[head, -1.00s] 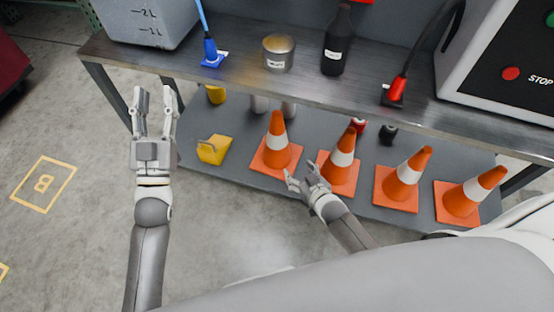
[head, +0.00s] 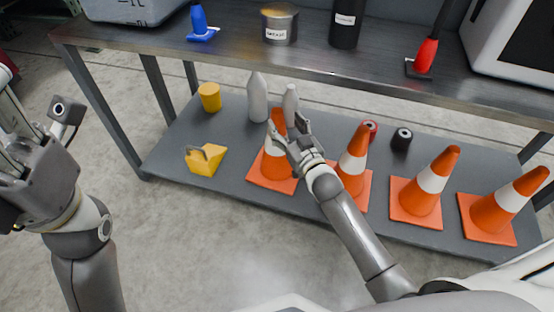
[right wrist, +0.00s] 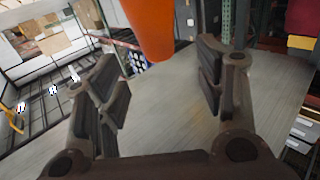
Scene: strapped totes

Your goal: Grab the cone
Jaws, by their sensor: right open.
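Several orange cones with white bands stand in a row on the lower shelf: the leftmost cone (head: 275,165), a second cone (head: 354,165), a third cone (head: 426,188) and the rightmost cone (head: 499,207). My right gripper (head: 286,130) is open at the upper part of the leftmost cone and hides some of it. In the right wrist view, an orange cone part (right wrist: 150,28) shows at the top, between the spread fingers and beyond them. I cannot tell whether they touch it. My left gripper (head: 36,92) is open and empty at the left edge, away from the cones.
The grey lower shelf (head: 225,190) also holds a yellow block (head: 205,160), a yellow cylinder (head: 210,97), pale bottles (head: 257,98) and small red and black rolls (head: 402,139). The upper shelf (head: 300,62) hangs over the back, with a can, a bottle and tools.

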